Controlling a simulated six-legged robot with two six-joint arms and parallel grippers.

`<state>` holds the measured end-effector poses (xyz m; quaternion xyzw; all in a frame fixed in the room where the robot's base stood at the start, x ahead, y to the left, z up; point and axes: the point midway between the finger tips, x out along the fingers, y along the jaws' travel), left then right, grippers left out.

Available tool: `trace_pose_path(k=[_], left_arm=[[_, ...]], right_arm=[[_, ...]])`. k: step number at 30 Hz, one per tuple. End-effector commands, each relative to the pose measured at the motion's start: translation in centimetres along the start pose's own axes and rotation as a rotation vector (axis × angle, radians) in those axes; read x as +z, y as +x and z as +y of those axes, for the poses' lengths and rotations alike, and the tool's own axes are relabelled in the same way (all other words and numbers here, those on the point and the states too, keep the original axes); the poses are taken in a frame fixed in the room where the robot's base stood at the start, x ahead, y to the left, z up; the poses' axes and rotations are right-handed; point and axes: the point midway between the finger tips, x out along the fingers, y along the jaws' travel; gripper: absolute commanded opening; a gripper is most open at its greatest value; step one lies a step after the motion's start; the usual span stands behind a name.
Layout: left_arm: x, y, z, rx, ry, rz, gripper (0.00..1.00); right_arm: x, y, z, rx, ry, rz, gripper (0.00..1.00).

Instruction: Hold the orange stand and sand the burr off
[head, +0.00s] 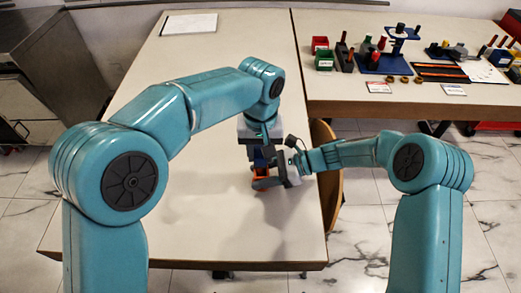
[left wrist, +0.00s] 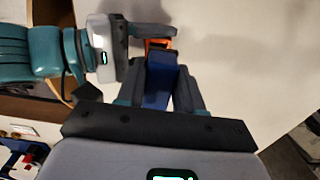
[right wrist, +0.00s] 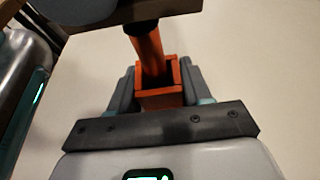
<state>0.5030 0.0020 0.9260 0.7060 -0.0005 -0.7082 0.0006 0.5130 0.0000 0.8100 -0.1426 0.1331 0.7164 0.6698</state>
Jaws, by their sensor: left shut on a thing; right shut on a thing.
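The orange stand (head: 261,183) is at the right part of the near table. In the right wrist view it is an open orange box (right wrist: 160,98) with a slanting orange post. My right gripper (right wrist: 158,80) is shut on it, one finger on each side. My left gripper (head: 259,158) is above the stand, shut on a blue block (left wrist: 160,80). In the left wrist view the block's far end meets the orange stand (left wrist: 158,43); I cannot tell whether they touch. The burr cannot be made out; my left gripper and dark parts hide the post's top.
The near table (head: 190,225) is mostly bare, with a white sheet (head: 190,24) at its far end. A second table (head: 340,90) at the right holds a blue rig (head: 396,62), red and green bins, several rings and tools. A wooden chair (head: 327,165) stands by the table's right edge.

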Motion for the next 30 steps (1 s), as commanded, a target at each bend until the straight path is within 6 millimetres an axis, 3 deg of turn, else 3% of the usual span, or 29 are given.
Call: trace_pose_path(k=[30], left_arm=[[-0.1,1.2,0.0,0.000,0.000,0.001,0.04]], right_arm=[[0.0,0.0,0.0,0.000,0.000,0.000,0.15]])
